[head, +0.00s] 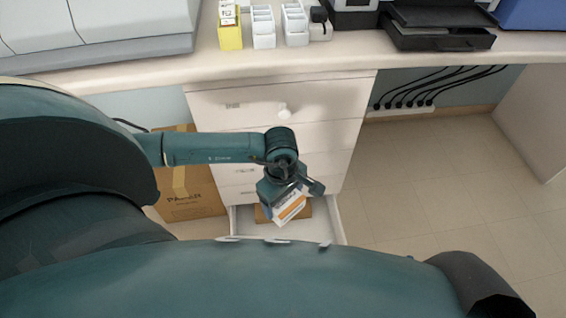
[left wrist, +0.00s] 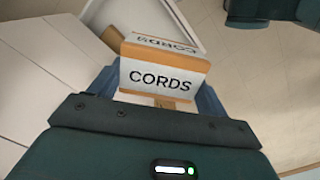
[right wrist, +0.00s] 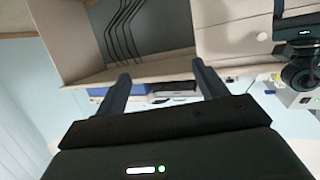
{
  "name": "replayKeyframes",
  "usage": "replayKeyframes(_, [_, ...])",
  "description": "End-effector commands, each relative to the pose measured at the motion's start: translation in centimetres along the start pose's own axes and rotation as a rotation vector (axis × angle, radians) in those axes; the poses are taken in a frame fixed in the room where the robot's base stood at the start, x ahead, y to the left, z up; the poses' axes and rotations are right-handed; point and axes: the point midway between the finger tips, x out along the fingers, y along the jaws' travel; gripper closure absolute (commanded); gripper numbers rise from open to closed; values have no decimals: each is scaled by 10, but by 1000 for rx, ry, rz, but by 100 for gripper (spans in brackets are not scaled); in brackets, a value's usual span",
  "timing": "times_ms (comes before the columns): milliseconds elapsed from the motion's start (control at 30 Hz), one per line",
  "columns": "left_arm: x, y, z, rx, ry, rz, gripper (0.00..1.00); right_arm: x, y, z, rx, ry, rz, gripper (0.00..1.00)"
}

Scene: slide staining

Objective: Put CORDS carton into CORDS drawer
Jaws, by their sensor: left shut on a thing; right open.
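The CORDS carton (head: 289,207), white and orange, is tilted in my left gripper (head: 291,187). Its CORDS label faces the left wrist view (left wrist: 162,80), where the fingers clasp its two sides. An open bottom drawer (head: 336,228) of the white drawer unit lies below the carton in the head view; its label cannot be seen. The carton appears above the drawer, and whether it touches anything inside cannot be told. My right gripper (right wrist: 160,72) is open and empty in the right wrist view, far from the carton.
A brown piece (head: 265,215) shows inside the drawer, partly hidden. The upper drawers (head: 300,108) are shut. A brown box (head: 190,195) stands left of the unit. The desk (head: 340,58) above holds several small items. The floor (head: 420,180) to the right is clear.

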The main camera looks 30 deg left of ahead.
Motion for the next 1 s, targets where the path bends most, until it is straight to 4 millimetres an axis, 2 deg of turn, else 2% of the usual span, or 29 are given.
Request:
replayKeyframes(33, [31, -1, -4, -112, -1, -1, 46, 7, -1, 15, -7, 28, -6, 29])
replayKeyframes(100, [54, -2, -8, -275, -1, -1, 46, 11, -3, 18, -13, 65, -14, 29])
replayKeyframes(400, [154, -8, -29, -968, -1, 1, 46, 22, -12, 33, -38, 218, -45, 29])
replayKeyframes(800, [287, -27, -60, -1886, 13, 10, 46, 28, -25, 57, -64, 423, -91, 29])
replayKeyframes(1000, [338, -37, -73, -2268, 22, 22, 46, 25, -31, 64, -71, 508, -110, 29])
